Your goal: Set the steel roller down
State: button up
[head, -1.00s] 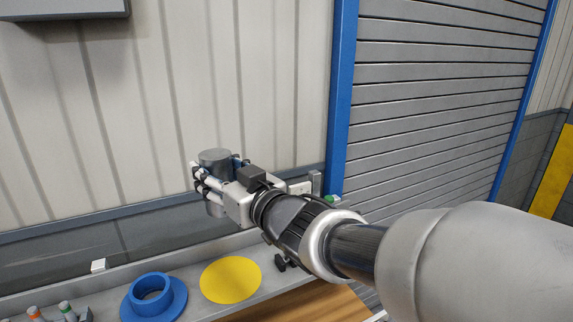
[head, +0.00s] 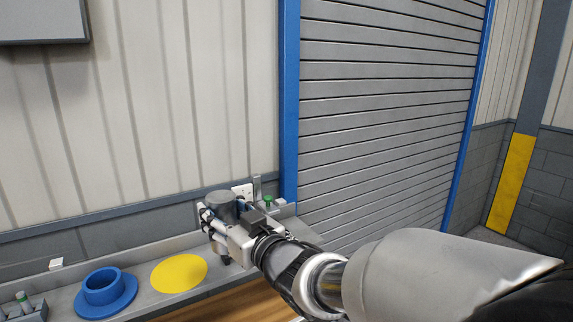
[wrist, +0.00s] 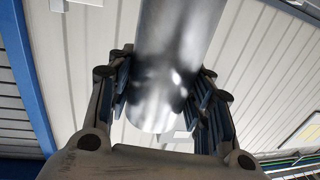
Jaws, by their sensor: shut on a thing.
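The steel roller (head: 222,205) is a grey metal cylinder held upright in my gripper (head: 216,226). In the wrist view the roller (wrist: 172,65) fills the space between the two fingers of my gripper (wrist: 163,97), which are shut on it. In the head view my gripper is over the back right part of the grey bench (head: 150,308), to the right of the flat yellow disc (head: 179,273). The roller's lower end is largely hidden behind my gripper, so I cannot tell whether it touches the bench.
A blue flanged ring (head: 104,290) stands left of the yellow disc. A small rack with a green-topped item (head: 23,300) is at the far left, and a white block (head: 56,263) lies behind. Green-topped hardware (head: 268,202) stands just beyond my gripper. A wall backs the bench.

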jog(key=w+d+f+m+t+h, duration=0.1)
jog(key=d+f+h, duration=0.1)
jog(key=d+f, duration=0.2)
jog(key=w+d+f+m+t+h+b, duration=0.1)
jog(key=w+d+f+m+h, duration=0.1)
jog(key=d+f, duration=0.3)
jog(key=w+d+f+m+t+h+b, duration=0.1)
jog(key=d+f+h, duration=0.1)
jog(key=d+f, duration=0.3)
jog(key=shift+w+d+f+m, duration=0.1)
jog(key=shift+w+d+m, duration=0.05)
jog(key=shift+d, duration=0.45)
jog(key=shift+w+d+f+m, duration=0.1)
jog(key=shift+d+m, duration=0.05)
jog(key=shift+d, duration=0.4)
jog(key=d+f+m+h, duration=0.1)
jog(key=d+f+h, duration=0.1)
jog(key=d, duration=0.1)
jog(key=s+d+f+m+h+b, duration=0.1)
jog(key=d+f, duration=0.1)
jog(key=d, duration=0.2)
jog(key=d+f+m+t+h, duration=0.1)
jog(key=d+f+h, duration=0.1)
jog(key=d+f, duration=0.1)
jog(key=shift+s+d+h+b, duration=0.3)
jog(key=shift+d+b, duration=0.05)
jog(key=shift+d, duration=0.3)
jog(key=shift+a, duration=0.1)
